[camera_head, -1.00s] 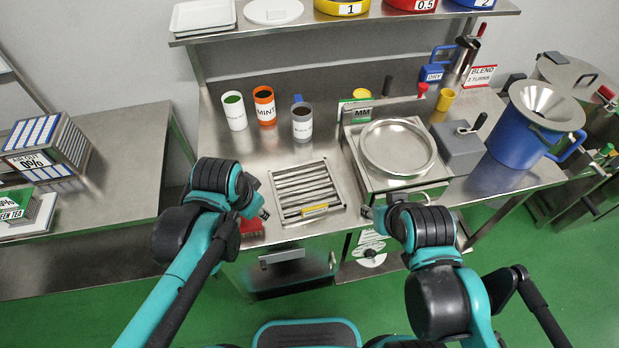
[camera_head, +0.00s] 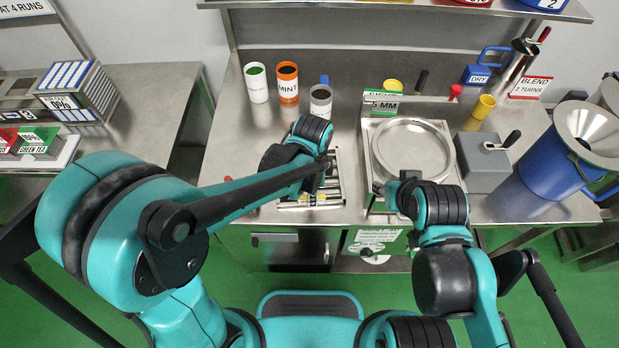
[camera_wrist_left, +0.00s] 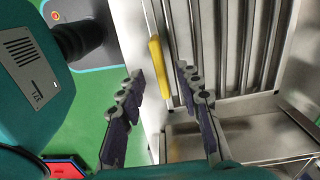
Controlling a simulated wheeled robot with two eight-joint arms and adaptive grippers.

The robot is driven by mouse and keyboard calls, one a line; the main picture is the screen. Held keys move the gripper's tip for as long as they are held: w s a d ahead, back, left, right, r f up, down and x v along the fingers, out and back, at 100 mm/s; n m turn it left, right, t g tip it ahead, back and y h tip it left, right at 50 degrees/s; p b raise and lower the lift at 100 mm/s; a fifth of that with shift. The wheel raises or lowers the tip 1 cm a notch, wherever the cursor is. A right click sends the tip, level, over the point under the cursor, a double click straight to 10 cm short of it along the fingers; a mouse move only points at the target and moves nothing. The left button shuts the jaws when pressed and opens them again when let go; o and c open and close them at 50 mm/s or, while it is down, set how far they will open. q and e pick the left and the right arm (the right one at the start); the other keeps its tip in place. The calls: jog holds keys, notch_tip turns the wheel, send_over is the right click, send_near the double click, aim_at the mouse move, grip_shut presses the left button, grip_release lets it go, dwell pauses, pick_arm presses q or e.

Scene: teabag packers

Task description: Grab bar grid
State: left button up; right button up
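The bar grid (camera_head: 334,190), a steel frame with parallel metal bars, lies on the steel counter, partly hidden by my left arm in the head view. In the left wrist view its bars (camera_wrist_left: 235,45) are close, with a yellow strip (camera_wrist_left: 156,65) along its near edge. My left gripper (camera_wrist_left: 160,85) is open over that edge, and the yellow strip appears between its fingers. No grip shows; contact cannot be told. In the head view the left fingertips are hidden. My right gripper (camera_head: 388,192) is by the front left of the steel pan unit, its fingers unclear.
A round steel pan (camera_head: 412,147) sits on the square unit right of the grid. A grey crank box (camera_head: 487,160) and blue funnel container (camera_head: 548,165) stand farther right. A white cup (camera_head: 257,84), an orange cup (camera_head: 288,83) and a grey cup (camera_head: 320,101) stand behind.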

pick_arm(q)
notch_tip(320, 180, down, 3)
jog(key=shift+w+b, duration=0.1)
jog(key=shift+b, duration=0.3)
jog(key=shift+r, duration=0.1)
grip_shut()
